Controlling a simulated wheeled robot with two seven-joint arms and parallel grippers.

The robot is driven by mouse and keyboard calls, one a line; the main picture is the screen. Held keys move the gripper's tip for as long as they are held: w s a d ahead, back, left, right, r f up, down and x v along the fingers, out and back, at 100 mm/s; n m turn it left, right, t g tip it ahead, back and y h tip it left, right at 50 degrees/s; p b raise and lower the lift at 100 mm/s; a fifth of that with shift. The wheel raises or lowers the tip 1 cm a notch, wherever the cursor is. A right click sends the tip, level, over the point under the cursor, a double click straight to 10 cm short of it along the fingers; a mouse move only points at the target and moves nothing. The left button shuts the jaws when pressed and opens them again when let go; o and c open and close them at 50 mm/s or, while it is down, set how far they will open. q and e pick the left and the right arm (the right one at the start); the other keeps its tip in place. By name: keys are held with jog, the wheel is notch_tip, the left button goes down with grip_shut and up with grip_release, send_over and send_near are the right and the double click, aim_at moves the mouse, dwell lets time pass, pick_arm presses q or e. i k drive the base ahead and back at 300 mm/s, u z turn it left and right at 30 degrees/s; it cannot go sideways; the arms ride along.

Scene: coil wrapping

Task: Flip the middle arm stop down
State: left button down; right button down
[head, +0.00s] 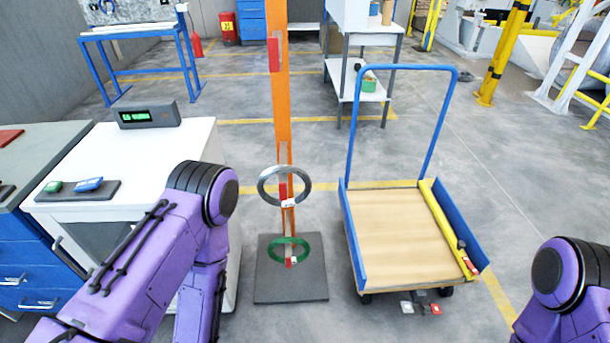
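An orange post (281,110) stands upright on a dark square base plate (290,292). A red stop (283,190) shows at middle height, within the opening of a grey coil (264,196) with a small white tag. This stop looks upright, but it is small and I cannot tell its exact position. Another red stop (274,54) stands upright high on the post. A red piece (290,262) shows low down by a green coil (276,250). Both my purple arms show, bent downward at the left and right; their grippers are outside the picture.
A flat cart (395,235) with a blue handle and a yellow bar (445,225) stands right of the post. A white table (185,140) with a display box (149,115) is at the left. Bare floor lies behind the post. A shelf rack (340,80) is further back.

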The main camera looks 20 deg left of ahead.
aim_at(283, 189)
jog(key=z, duration=1.7)
jog(key=k, duration=1)
jog(key=u, duration=1.7)
jog(key=i, duration=0.45)
jog(key=u, duration=0.05)
